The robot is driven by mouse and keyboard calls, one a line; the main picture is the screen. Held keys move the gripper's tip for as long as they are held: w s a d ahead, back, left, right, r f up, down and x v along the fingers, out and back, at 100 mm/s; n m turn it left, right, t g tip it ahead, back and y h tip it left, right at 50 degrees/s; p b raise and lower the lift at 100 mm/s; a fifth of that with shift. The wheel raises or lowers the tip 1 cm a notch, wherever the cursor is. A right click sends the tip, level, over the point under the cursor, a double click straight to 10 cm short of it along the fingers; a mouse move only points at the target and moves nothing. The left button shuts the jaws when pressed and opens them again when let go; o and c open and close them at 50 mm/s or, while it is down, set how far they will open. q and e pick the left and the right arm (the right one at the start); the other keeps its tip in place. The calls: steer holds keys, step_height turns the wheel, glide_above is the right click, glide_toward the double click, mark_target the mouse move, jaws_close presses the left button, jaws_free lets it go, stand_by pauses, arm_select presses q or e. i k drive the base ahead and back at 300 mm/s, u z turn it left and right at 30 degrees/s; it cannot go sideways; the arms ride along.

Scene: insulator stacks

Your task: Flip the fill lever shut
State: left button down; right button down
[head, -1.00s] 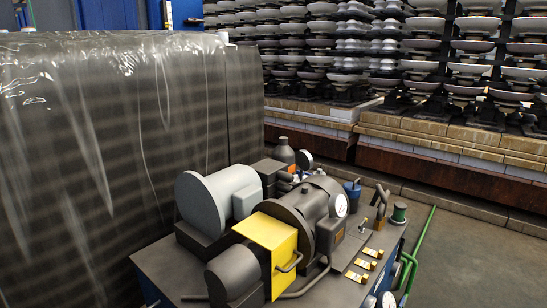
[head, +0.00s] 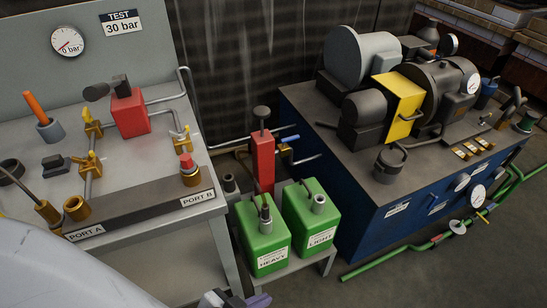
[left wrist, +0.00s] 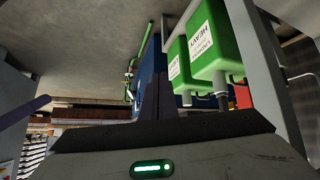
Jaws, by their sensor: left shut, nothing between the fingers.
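No part is marked as the fill lever, so I cannot tell which one it is. On the grey test bench (head: 130,185) in the head view, small brass valves with yellow levers stand at the left (head: 92,122), lower left (head: 86,163) and right (head: 181,137) of a red block (head: 129,113). A lever with a blue handle (head: 290,139) sticks out beside a red pump column (head: 263,163). My left gripper (head: 233,299) is at the bottom edge of the head view, mostly cut off, below the bench front. In the left wrist view its dark fingers (left wrist: 154,112) are together and empty.
Green cans marked HEAVY (head: 264,243) and LIGHT (head: 312,222) stand on a low stand right of the bench; they also show in the left wrist view. A blue machine cabinet (head: 395,210) stands beyond. Green pipes (head: 400,249) run along the floor. A gauge (head: 67,41) hangs on the back panel.

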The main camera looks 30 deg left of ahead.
mark_target(283, 141)
steer(key=z, duration=1.1)
steer(key=i, duration=0.8)
steer(key=u, duration=2.3)
steer(key=k, duration=0.65)
steer(key=z, duration=0.3)
steer(key=i, duration=1.25)
steer(key=z, duration=0.4)
